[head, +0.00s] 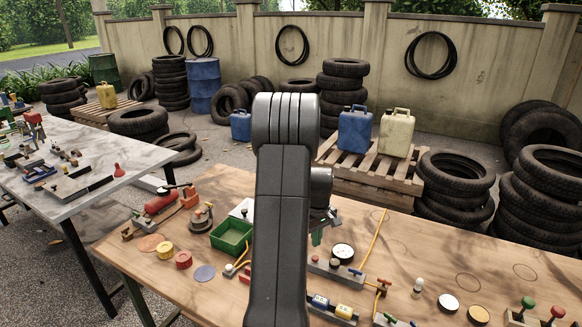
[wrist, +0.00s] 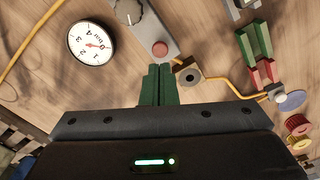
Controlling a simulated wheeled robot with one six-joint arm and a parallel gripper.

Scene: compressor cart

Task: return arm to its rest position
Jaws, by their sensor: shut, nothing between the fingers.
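My dark arm stands upright in the middle of the head view and hides most of my gripper. A green fingertip of my gripper (head: 317,238) shows just right of the arm, over the wooden table (head: 405,240). In the wrist view my gripper (wrist: 158,82) has its two green fingers together with nothing between them. They point toward a grey box with a red button (wrist: 159,48); whether they touch it, I cannot tell.
A round white gauge (wrist: 91,44) lies left of the fingers; it also shows in the head view (head: 343,252). A green tray (head: 232,237) and red compressor (head: 160,202) are on the left. A yellow hose (head: 376,240) crosses the table. A grey table (head: 90,208) stands farther left.

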